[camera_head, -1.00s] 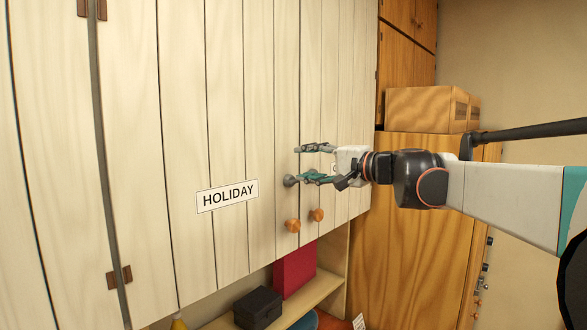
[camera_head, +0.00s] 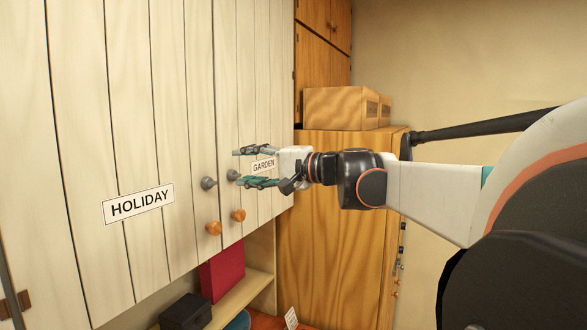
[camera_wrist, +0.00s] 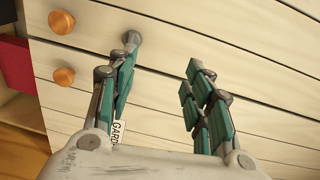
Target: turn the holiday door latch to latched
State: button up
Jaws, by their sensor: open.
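The HOLIDAY label (camera_head: 138,204) is on a pale plank door. A grey latch knob (camera_head: 208,183) sits to its right, above an orange knob (camera_head: 214,228); the grey knob also shows in the wrist view (camera_wrist: 131,40), just beyond the left finger's tip. My gripper (camera_head: 245,168) is open and empty, with its fingers pointing left, to the right of that grey knob and in front of the GARDEN door. In the wrist view no knob is between the fingers (camera_wrist: 160,65). I cannot tell whether the fingers touch the door.
A second grey knob (camera_head: 233,175) is close to my lower finger, with an orange knob (camera_head: 238,215) below. The GARDEN label (camera_head: 263,165) is partly behind my gripper. A shelf below holds a black box (camera_head: 186,312) and a red item (camera_head: 222,270). A wooden cabinet (camera_head: 335,220) stands right.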

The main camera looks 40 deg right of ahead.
jog(key=v, duration=0.4)
jog(key=shift+s+f, duration=0.15)
jog(key=shift+s, duration=0.2)
jog(key=shift+a, duration=0.1)
dwell(0.5)
